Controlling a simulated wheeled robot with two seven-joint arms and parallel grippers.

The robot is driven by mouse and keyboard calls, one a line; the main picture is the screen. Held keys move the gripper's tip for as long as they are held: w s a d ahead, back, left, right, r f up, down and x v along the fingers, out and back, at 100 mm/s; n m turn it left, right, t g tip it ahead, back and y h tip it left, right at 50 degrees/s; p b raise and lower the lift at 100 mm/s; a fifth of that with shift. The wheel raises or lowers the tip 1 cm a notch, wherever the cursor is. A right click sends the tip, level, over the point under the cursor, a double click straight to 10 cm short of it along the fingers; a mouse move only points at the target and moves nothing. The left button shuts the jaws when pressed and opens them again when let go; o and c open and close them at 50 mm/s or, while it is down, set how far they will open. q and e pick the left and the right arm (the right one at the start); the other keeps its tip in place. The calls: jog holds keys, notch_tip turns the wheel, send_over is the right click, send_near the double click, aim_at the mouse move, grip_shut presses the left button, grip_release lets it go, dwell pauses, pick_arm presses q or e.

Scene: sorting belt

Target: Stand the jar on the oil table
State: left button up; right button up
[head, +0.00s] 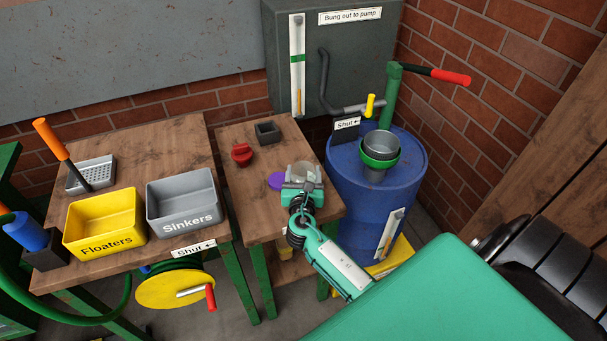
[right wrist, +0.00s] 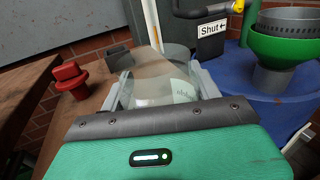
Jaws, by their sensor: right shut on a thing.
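The clear glass jar (head: 303,171) is in my right gripper (head: 301,184), over the right part of the small wooden table (head: 246,203). The right wrist view shows the jar (right wrist: 165,92) between the two grey fingers, with faint lettering on its glass. The gripper's body hides the jar's base, so I cannot tell whether it touches the table top. A purple disc (head: 277,181) lies on the table just left of the jar. My left gripper is not in view.
A red object (head: 241,154) and a small dark open box (head: 268,132) stand farther back on this table. The blue drum (head: 375,187) with a green funnel (head: 380,157) stands close at the right. Yellow (head: 130,222) and grey (head: 184,202) bins occupy the left table.

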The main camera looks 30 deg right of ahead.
jog(key=shift+f, duration=0.15)
jog(key=o, duration=1.1)
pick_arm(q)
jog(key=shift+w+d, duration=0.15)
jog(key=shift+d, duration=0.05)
pick_arm(e)
jog(key=shift+o, duration=0.6)
jog(key=shift+s+a, duration=0.15)
jog(key=v, duration=0.4)
jog(key=shift+s+a+b, duration=0.15)
jog(key=shift+s+b, duration=0.2)
jog(key=v, duration=0.6)
jog(key=shift+w+b, duration=0.1)
jog(key=shift+b, duration=0.25)
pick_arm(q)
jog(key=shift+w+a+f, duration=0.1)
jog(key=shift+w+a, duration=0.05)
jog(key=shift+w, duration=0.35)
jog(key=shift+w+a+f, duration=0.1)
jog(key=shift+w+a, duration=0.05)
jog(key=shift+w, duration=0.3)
pick_arm(e)
jog(key=shift+s+a+r, duration=0.25)
jog(key=shift+s+a, duration=0.05)
jog(key=shift+s, duration=0.15)
